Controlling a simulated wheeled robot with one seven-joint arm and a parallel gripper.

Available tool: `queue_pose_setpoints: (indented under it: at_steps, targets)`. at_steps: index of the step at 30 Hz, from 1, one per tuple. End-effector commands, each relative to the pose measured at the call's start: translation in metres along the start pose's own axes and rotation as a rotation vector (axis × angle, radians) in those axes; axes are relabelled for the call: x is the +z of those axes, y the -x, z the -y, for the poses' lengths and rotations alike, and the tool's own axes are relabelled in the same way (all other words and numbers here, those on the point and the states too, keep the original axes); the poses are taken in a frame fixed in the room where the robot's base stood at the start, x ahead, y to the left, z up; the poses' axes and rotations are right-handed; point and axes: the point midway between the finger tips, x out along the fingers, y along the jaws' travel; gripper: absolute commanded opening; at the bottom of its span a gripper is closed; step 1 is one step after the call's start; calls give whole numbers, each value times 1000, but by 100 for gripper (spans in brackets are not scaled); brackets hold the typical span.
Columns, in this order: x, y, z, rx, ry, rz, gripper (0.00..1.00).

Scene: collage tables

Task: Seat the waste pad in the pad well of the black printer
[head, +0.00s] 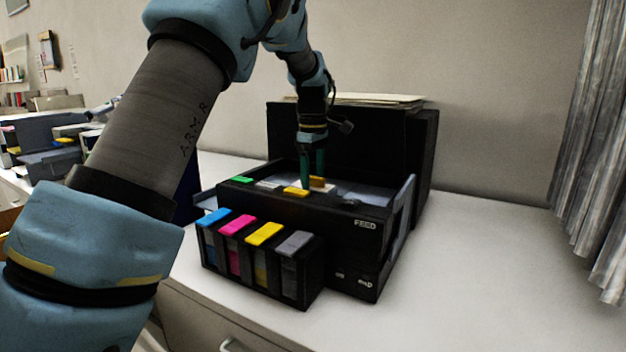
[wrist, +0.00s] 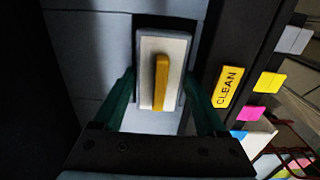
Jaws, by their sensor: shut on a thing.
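The black printer (head: 345,222) stands on the white table with its lid raised. The waste pad (wrist: 148,85) is a white block with a yellow bar (wrist: 161,82) along its top; in the head view only a small pale part (head: 328,187) shows beside the fingers. My gripper (head: 313,180) reaches down into the open printer, its teal fingers shut on the pad from both sides. In the wrist view a dark opening, likely the pad well (wrist: 195,28), borders the pad's far end and right side. I cannot tell how deep the pad sits.
Ink tanks (head: 257,262) with blue, magenta, yellow and grey caps stand at the printer's front. A yellow CLEAN label (wrist: 228,88) is right of the pad. The raised lid (head: 375,140) stands behind my gripper. The table (head: 480,250) is clear to the right.

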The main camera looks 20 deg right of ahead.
Motion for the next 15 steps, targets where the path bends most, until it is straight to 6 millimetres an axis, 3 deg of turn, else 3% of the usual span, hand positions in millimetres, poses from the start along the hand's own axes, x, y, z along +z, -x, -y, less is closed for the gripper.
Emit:
queue_pose_setpoints:
  at_steps: [2, 3, 9, 15]
  targets:
    - [0, 0, 0, 0, 0, 0, 16]
    - [0, 0, 0, 0, 0, 0, 77]
    - [0, 0, 0, 0, 0, 0, 100]
    - [0, 0, 0, -2, 0, 0, 100]
